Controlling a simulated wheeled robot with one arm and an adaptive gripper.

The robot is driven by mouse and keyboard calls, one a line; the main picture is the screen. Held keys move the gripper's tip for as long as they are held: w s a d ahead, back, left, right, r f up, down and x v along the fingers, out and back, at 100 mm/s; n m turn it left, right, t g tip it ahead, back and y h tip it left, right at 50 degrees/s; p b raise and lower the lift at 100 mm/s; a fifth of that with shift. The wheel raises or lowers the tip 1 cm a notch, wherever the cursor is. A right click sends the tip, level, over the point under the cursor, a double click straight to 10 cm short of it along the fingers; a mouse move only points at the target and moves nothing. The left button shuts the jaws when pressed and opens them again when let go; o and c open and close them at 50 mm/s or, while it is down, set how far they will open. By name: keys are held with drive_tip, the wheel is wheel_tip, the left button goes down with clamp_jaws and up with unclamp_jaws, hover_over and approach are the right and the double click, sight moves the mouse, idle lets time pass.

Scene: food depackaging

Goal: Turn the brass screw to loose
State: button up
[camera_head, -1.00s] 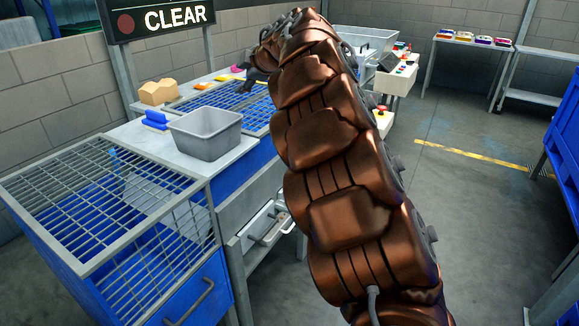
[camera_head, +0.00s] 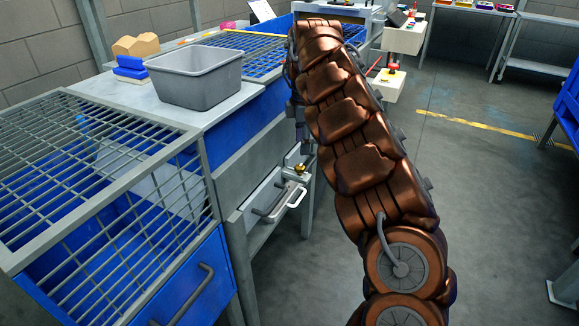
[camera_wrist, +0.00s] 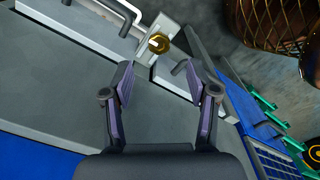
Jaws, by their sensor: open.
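The brass screw (camera_wrist: 158,43) is a round gold-coloured knob on a pale metal bracket (camera_wrist: 143,56). In the head view the small brass screw (camera_head: 300,169) sits at the front of the bench, by the drawer handle. My gripper (camera_wrist: 157,72) is open and empty. In the wrist view the screw shows just beyond the fingertips, roughly centred between them, with no contact visible. In the head view my gripper (camera_head: 302,130) hangs above the screw, partly hidden by my arm.
A grey drawer with a handle (camera_head: 268,210) is just left of the screw. A grey bin (camera_head: 195,80) stands on the bench above. A blue crate with a wire grid (camera_head: 110,150) is at the left. The floor (camera_head: 480,200) at right is clear.

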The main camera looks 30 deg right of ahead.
sight(300, 166)
drive_tip(key=shift+d+f, duration=0.1)
drive_tip(key=shift+f, duration=0.15)
drive_tip(key=f+b, duration=0.1)
drive_tip(key=f, duration=0.4)
drive_tip(key=f+b, duration=0.1)
drive_tip(key=f, duration=0.1)
drive_tip(key=shift+w+a+f+b, duration=0.2)
drive_tip(key=shift+a+b, duration=0.1)
drive_tip(key=shift+b, duration=0.05)
clamp_jaws()
